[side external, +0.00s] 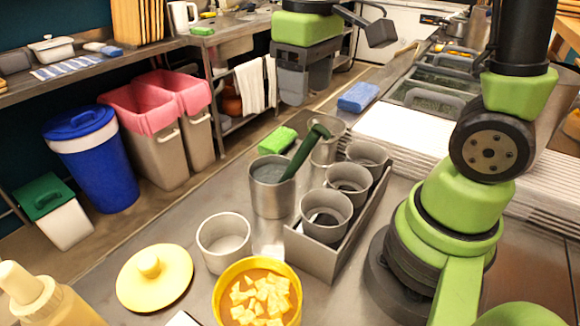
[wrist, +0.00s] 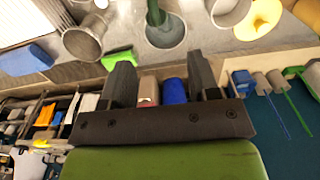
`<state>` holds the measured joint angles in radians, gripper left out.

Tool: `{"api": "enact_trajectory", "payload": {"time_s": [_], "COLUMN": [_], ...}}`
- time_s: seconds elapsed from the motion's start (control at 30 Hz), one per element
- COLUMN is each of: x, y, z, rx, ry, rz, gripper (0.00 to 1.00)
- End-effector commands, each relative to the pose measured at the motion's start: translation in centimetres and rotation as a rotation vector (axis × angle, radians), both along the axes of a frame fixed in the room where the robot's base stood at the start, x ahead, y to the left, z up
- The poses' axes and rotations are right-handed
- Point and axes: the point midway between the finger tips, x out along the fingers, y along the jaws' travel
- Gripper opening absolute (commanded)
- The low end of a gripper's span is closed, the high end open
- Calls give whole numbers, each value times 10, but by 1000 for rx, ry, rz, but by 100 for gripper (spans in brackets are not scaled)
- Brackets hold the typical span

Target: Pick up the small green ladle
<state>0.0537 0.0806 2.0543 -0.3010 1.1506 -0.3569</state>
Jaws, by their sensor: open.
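The small green ladle (side external: 305,152) leans in a tall metal pot (side external: 271,197), its dark green handle sticking up and tilted to the right; its lower end is hidden inside the pot. In the wrist view the handle (wrist: 155,13) rises from the pot (wrist: 166,36) at the top centre. My gripper (side external: 306,92) is in the upper middle of the side view, behind the pot in the picture and apart from the ladle. Its two grey fingers are spread with nothing between them, which also shows in the wrist view (wrist: 160,63).
A metal rack (side external: 318,258) with several round tins stands right of the pot. An empty tin (side external: 223,242), a yellow bowl of food (side external: 228,308) and a yellow lid (side external: 152,285) are in front. A green sponge (side external: 277,140) and a blue one (side external: 358,97) lie behind.

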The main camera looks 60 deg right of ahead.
Motion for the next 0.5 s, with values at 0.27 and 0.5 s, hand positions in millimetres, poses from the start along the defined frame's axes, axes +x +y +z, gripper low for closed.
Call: {"api": "enact_trajectory", "payload": {"time_s": [0.27,0.5], "x": [2,3], "y": [-2,-2], "z": [-32,-53], "rx": [-7,-7], "ry": [34,29], "rz": [16,15], "gripper": [55,55]}}
